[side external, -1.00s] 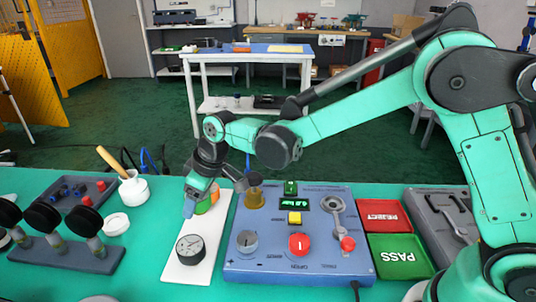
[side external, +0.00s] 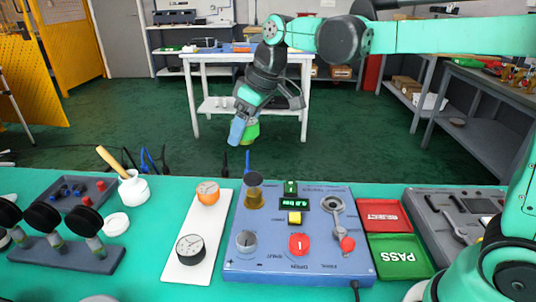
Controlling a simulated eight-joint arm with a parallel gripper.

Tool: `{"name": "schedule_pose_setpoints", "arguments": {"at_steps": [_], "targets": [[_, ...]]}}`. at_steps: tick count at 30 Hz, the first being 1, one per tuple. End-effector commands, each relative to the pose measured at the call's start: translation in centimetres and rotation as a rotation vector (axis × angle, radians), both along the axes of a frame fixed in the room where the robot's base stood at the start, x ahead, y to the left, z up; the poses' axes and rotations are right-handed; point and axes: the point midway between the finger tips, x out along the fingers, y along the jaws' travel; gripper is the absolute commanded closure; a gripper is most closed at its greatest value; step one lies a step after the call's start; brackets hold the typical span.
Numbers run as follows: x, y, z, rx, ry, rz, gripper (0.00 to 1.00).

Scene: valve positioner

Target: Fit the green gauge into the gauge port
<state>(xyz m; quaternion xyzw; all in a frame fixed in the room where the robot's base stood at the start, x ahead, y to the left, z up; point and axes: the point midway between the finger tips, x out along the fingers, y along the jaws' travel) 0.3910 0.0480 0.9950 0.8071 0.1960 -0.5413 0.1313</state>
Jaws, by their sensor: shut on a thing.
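My gripper (side external: 244,126) is shut on the green gauge (side external: 252,133) and holds it in the air, above and behind the table's back edge as seen here. A blue fingertip hides part of the gauge, so its face and stem cannot be made out. The blue valve positioner panel (side external: 270,269) sits on the table below and to the right. I cannot tell which of its fittings is the gauge port. An orange-rimmed gauge (side external: 208,193) and a black-rimmed gauge (side external: 190,249) lie on a white mat (side external: 188,274) left of the panel.
The panel carries a dark-capped amber fitting (side external: 254,193), a red knob (side external: 299,244) and a metal lever (side external: 338,212). Red (side external: 382,215) and green (side external: 400,259) trays stand to its right. A rack of black-headed parts (side external: 68,255) and a white pot (side external: 133,189) stand left.

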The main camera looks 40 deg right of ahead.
Motion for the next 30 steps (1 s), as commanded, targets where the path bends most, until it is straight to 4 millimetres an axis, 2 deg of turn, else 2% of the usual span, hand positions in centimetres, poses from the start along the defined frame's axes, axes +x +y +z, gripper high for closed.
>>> {"name": "schedule_pose_setpoints", "arguments": {"at_steps": [1,3,6,10,12,16,30], "targets": [[-1.3,-2.6,-0.8,0.001,0.001,-0.046,0.94],[-3.3,-5.3,-2.0,0.0,0.001,-0.094,0.94],[-6.3,-8.4,-3.8,0.002,0.001,-0.156,0.94],[-9.7,-10.8,-5.7,0.001,-0.002,-0.217,0.94],[-11.0,-11.5,-6.4,0.003,-0.003,-0.24,0.94],[-12.3,-12.1,-7.3,0.004,-0.004,-0.262,0.94],[-12.4,-12.2,-11.7,0.003,-0.004,-0.265,0.94]]}}
